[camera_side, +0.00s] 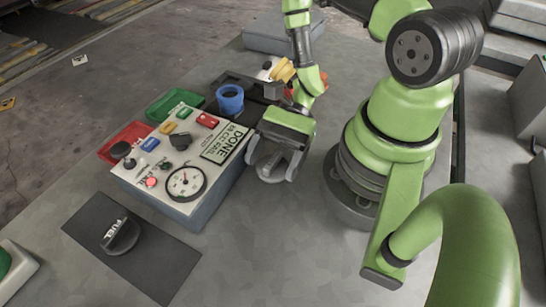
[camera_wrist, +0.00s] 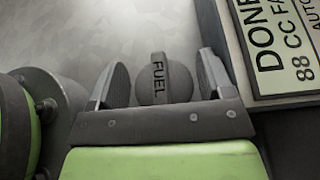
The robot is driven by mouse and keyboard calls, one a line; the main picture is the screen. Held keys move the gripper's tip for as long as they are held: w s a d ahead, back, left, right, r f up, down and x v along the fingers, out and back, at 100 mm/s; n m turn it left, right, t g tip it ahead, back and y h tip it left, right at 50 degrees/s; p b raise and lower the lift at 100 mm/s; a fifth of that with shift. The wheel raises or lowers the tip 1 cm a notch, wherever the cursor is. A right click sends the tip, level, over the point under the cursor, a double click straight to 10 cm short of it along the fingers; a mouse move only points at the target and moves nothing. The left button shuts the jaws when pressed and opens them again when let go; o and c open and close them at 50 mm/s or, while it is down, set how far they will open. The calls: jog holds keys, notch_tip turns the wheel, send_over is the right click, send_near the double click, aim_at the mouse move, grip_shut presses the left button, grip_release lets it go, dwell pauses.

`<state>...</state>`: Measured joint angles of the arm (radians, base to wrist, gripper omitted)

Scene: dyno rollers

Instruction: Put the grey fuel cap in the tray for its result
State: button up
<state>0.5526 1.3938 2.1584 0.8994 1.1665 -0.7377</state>
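The grey fuel cap (camera_wrist: 166,80), marked FUEL, sits between the fingers of my gripper (camera_wrist: 163,82) in the wrist view. Small gaps show on both sides of it, so my gripper looks open around it. In the side view my gripper (camera_side: 272,168) is low over the grey table, right of the tester box, and largely hides the cap. A red tray (camera_side: 113,151) and a green tray (camera_side: 163,104) stand along the box's far left side. The tester's display (camera_side: 226,143) starts with "DONE"; it also shows cut off in the wrist view (camera_wrist: 272,50).
The tester box (camera_side: 205,205) has a gauge, coloured buttons and a dark knob. A blue cup (camera_side: 230,103) stands in a dark holder behind it. A darker FUEL cap (camera_side: 121,236) lies on a dark mat (camera_side: 160,272) at front left.

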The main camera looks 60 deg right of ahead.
aim_at(274, 157)
jog(key=shift+d+r, duration=0.25)
jog(key=shift+v, duration=1.75)
jog(key=shift+c, duration=0.5)
